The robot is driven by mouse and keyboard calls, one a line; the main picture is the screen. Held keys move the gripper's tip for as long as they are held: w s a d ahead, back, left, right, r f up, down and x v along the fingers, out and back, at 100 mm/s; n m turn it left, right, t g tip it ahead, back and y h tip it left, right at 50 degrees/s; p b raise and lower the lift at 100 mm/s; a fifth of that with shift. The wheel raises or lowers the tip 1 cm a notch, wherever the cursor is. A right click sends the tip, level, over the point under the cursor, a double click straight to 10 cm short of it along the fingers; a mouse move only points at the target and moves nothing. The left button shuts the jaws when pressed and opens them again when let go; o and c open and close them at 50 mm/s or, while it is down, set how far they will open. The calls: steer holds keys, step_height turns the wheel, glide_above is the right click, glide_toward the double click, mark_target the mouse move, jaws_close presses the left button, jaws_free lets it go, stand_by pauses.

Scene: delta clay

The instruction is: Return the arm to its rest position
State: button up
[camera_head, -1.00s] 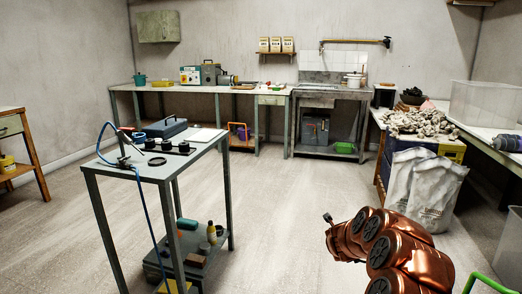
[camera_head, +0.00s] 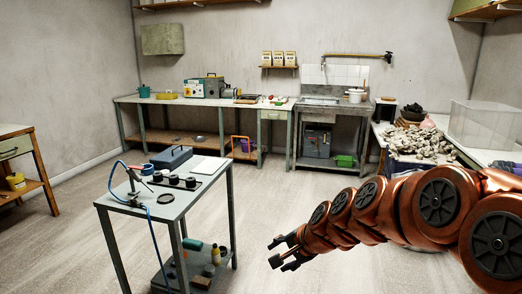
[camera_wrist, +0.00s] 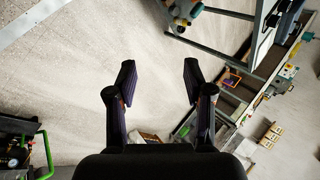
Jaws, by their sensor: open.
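My gripper (camera_head: 284,254) is at the end of my copper-coloured arm, which reaches in from the right of the head view. Its fingers are apart with nothing between them. In the wrist view my gripper (camera_wrist: 158,82) shows two dark fingers spread over bare pale floor. The gripper is in the air to the right of the small grey table (camera_head: 170,210), apart from it.
The small table holds a blue case (camera_head: 171,158), a soldering stand and several dark round pieces. A long workbench (camera_head: 190,100) and a sink unit (camera_head: 330,104) line the back wall. Grey lumps (camera_head: 424,143) and a clear bin (camera_head: 484,124) are at right. Middle floor is clear.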

steer(key=s+d+r+n+g+h+p, duration=0.1)
steer(key=s+d+r+n+g+p, duration=0.1)
steer(key=s, duration=1)
steer(key=s+d+r+n+g+h+p, duration=0.2)
steer(key=s+d+r+n+g+p, duration=0.1)
steer(key=s, duration=0.8)
steer(key=s+d+r+n+g+h+p, duration=0.2)
steer(key=s+d+r+n+p, duration=0.2)
steer(key=s+d+p, duration=0.3)
steer(key=s+r, duration=0.1)
steer(key=s, duration=0.4)
steer(key=shift+s+d+r+n+g, duration=0.25)
steer(key=shift+s+d+n+g, duration=0.05)
steer(key=shift+d, duration=0.1)
